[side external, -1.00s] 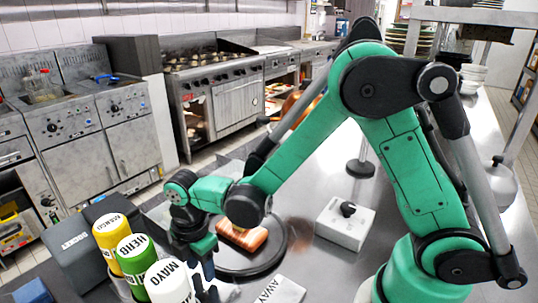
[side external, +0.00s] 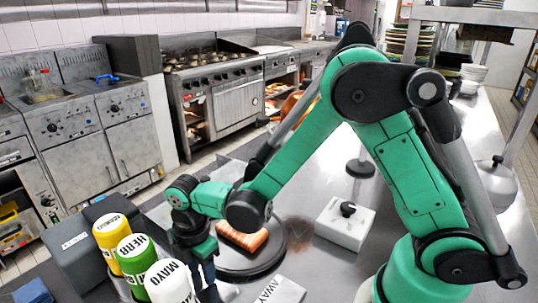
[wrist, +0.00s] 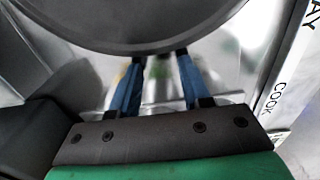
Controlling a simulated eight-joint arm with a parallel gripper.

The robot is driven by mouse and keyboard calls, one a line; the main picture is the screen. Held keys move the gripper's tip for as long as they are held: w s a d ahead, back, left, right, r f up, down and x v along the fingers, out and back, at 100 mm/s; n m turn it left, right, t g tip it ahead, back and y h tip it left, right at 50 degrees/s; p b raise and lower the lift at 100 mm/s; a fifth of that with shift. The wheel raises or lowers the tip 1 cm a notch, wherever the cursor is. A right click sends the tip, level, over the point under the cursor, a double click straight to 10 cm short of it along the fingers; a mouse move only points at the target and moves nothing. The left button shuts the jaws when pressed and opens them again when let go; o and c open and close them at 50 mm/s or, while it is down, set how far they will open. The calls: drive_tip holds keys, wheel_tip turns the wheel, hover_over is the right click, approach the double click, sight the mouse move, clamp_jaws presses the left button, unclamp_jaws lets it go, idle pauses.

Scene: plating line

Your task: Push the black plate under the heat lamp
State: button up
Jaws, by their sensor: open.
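The black plate (side external: 262,265) lies on the steel counter in the side external view, with an orange fillet (side external: 242,236) on it. In the wrist view the plate (wrist: 150,30) fills the top. My gripper (side external: 208,270) is low at the plate's near-left edge, partly hidden by bottles. In the wrist view my gripper (wrist: 162,56) has two blue fingers apart, nothing between them, their tips at the plate's rim; contact is not certain. A heat lamp's stand base (side external: 360,168) seems to stand behind my arm, with an orange shade (side external: 292,104) partly hidden. A reddish patch (side external: 299,234) shows beside the plate.
A white box with a black knob (side external: 343,228) stands right of the plate. A card reading AWAY (side external: 279,291) lies in front. Yellow, green and white bottles (side external: 133,253) and a grey box (side external: 75,258) crowd the left.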

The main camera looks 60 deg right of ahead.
sight(273, 210)
drive_tip(key=shift+d, duration=12.75)
drive_tip(key=shift+a, duration=1.55)
drive_tip(key=shift+a+r, duration=0.3)
drive_tip(key=shift+r, duration=1.05)
drive_tip(key=shift+a+r, duration=0.35)
drive_tip(key=shift+r, duration=0.95)
drive_tip(key=shift+a+r, duration=0.3)
drive_tip(key=shift+r, duration=1.05)
drive_tip(key=shift+a+r+m, duration=0.2)
drive_tip(key=shift+a+m, duration=0.05)
drive_tip(key=shift+m, duration=0.05)
drive_tip(key=s+a+r+m+t, duration=0.2)
drive_tip(key=a+m, duration=0.3)
drive_tip(key=m, duration=0.3)
drive_tip(key=s+a+r+m+t, duration=0.3)
drive_tip(key=a+m+t, duration=0.2)
drive_tip(key=m, duration=0.4)
drive_tip(key=shift+s, duration=0.4)
